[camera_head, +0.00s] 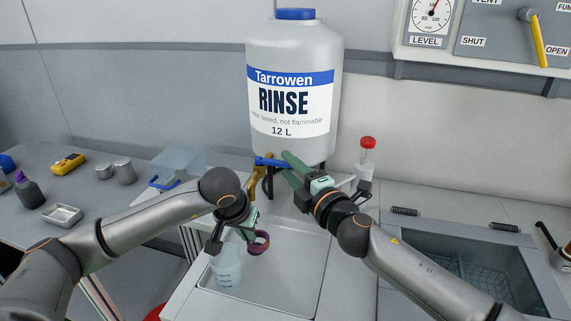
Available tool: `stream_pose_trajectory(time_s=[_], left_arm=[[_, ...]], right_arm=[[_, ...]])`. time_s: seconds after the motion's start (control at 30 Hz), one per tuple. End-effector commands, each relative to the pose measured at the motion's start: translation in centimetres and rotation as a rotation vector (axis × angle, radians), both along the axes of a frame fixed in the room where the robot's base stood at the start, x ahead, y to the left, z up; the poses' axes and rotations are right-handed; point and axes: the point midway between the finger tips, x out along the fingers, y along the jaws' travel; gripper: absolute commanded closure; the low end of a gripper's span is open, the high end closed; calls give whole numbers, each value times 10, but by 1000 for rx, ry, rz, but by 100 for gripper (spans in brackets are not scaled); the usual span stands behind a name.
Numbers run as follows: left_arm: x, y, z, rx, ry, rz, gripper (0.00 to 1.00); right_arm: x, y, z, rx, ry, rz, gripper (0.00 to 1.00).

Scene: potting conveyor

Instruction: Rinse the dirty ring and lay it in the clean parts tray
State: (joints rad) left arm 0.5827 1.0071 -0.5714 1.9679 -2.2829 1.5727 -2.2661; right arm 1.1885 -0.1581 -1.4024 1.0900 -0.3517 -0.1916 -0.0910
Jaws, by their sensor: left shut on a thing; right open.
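A dark reddish ring (259,246) is held in my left gripper (252,232), which is shut on it, above the pale rinse basin (290,280). A translucent measuring beaker (228,268) stands in the basin, just left of and below the ring. The big white RINSE container (291,60) stands behind, with a brass tap (256,182) and a blue lever (272,162) at its lower front. My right gripper (291,168) is open, its green fingers close to the right end of the lever; I cannot tell whether they touch it. I cannot tell which tray is for clean parts.
A small metal tray (62,215), a purple-capped bottle (27,190), two metal cups, a yellow meter (69,164) and a clear bin (182,163) are on the left bench. A red-topped bottle (366,157) stands right of the container. A sunken tank (470,272) is at right.

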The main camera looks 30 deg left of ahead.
Motion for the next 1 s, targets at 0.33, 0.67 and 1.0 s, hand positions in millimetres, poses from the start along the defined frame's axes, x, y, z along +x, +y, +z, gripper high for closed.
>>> stream_pose_trajectory(time_s=[0.33, 0.67, 1.0], left_arm=[[0, 0, 0, 0, 0, 0, 100], [0, 0, 0, 0, 0, 0, 100], [0, 0, 0, 0, 0, 0, 100]], right_arm=[[10, 17, -1, -1, 3, 0, 57], [11, 18, -1, -1, 3, 1, 57], [11, 18, -1, -1, 2, 1, 95]])
